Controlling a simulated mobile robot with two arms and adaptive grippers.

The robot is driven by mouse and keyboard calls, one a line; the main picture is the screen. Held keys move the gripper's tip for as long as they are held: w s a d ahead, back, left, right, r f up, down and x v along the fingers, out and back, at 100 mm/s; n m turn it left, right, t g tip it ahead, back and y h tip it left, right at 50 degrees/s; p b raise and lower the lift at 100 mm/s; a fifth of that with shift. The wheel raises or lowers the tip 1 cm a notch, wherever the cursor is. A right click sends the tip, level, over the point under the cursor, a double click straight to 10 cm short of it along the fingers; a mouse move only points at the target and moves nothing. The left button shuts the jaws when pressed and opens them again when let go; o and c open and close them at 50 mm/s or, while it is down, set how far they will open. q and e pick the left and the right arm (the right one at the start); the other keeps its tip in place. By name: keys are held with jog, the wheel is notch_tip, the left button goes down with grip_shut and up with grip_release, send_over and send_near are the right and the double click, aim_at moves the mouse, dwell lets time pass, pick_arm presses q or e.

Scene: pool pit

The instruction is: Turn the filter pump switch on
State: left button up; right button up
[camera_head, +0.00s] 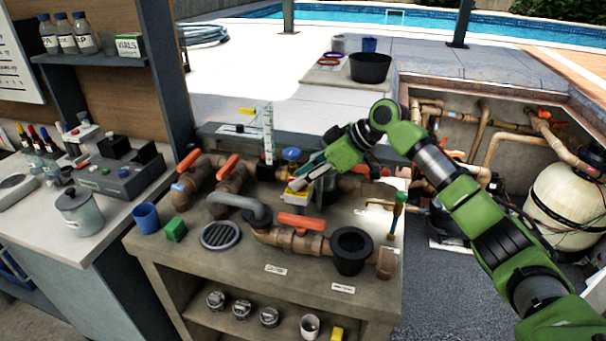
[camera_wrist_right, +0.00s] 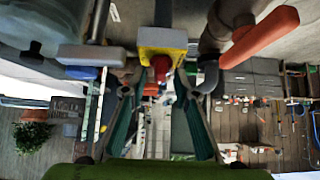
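The filter pump switch appears to be the small yellow box (camera_head: 296,197) on the pipe bench, just under my right gripper (camera_head: 305,180). In the right wrist view the yellow box (camera_wrist_right: 162,40) has a grey top part and a red knob (camera_wrist_right: 161,66) facing me. My right gripper's two fingers (camera_wrist_right: 157,92) are spread on either side of the red knob, with a gap between them and nothing held. I cannot tell whether a fingertip touches the box. In the head view the gripper hides part of the box. My left gripper is not in view.
Orange valve handles (camera_head: 301,221) and brown pipes crowd the bench around the box. A black cup (camera_head: 351,250) stands at the front, a blue cup (camera_head: 146,217) at the left. A drain grate (camera_head: 221,235) lies between. The pump pit with a cream tank (camera_head: 563,205) is at right.

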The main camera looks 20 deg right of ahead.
jog(key=shift+c, duration=0.7)
grip_shut()
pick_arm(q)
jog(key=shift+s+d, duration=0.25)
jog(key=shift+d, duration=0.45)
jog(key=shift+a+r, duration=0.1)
pick_arm(e)
jog(key=shift+s, duration=0.1)
